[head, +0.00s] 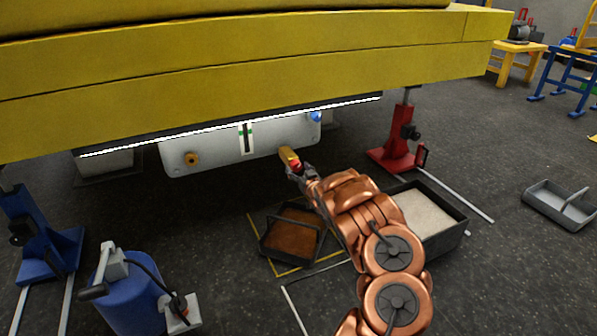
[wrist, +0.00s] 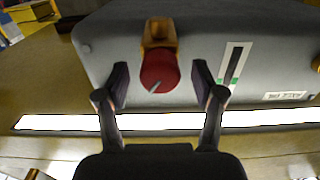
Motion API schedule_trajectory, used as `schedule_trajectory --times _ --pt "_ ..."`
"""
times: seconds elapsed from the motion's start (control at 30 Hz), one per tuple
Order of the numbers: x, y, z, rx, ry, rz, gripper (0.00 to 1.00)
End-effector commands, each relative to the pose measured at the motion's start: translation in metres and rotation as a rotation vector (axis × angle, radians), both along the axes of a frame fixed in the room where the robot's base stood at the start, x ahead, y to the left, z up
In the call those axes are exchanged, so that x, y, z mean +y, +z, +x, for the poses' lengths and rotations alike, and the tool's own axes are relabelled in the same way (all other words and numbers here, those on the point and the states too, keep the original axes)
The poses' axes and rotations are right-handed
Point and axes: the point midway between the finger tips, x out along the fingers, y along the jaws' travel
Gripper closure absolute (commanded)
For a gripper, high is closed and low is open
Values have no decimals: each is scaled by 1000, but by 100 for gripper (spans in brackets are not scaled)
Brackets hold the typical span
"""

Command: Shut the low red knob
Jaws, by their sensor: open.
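The low red knob (wrist: 160,72) sits on a yellow-orange fitting (wrist: 159,34) on the grey panel (wrist: 265,50). A pale pointer mark on the knob runs at a slant in the wrist view. My gripper (wrist: 160,84) is open, with one dark finger on each side of the knob and visible gaps between. In the head view my gripper (head: 298,172) is at the panel's lower right edge, by the red knob (head: 295,163), partly covering it. Contact with the knob does not show.
The yellow boom (head: 250,80) hangs low above the panel. A red jack stand (head: 392,155) stands right of my arm. Below are a brown-filled tray (head: 292,238) and a grey-filled tray (head: 455,235). A blue canister (head: 130,295) stands front left.

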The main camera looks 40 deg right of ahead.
Motion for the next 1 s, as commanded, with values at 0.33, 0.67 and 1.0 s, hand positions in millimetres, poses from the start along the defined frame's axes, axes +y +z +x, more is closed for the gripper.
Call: schedule_trajectory --times 0.33,0.67,1.0 --pt "-1 0 3 0 0 0 32" --pt "-1 0 3 0 -1 0 59" --pt "-5 0 3 -1 -2 1 92"
